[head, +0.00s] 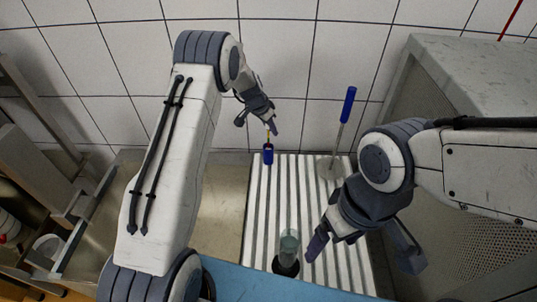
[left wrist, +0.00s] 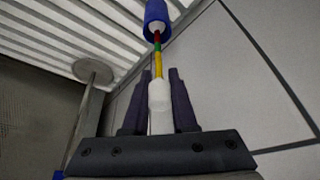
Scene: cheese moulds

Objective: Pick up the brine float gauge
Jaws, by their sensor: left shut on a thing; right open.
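The brine float gauge has a blue bulb (head: 268,156) at its lower end, a thin stem banded red, green and yellow, and a white upper part. My left gripper (head: 270,122) is shut on the gauge's white part, near the back wall. In the left wrist view, the white part of the gauge (left wrist: 160,98) sits between the two dark fingers of the left gripper (left wrist: 159,76), with the blue bulb beyond them. I cannot tell whether the bulb touches the ribbed surface. My right gripper (head: 362,248) is open and empty, over the front right.
A white ribbed draining surface (head: 262,215) spans the middle. A clear cylinder with a dark base (head: 289,246) stands at its front. A disc-ended tool with a blue handle (head: 348,105) stands at the back right. A grey block (head: 475,85) bounds the right.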

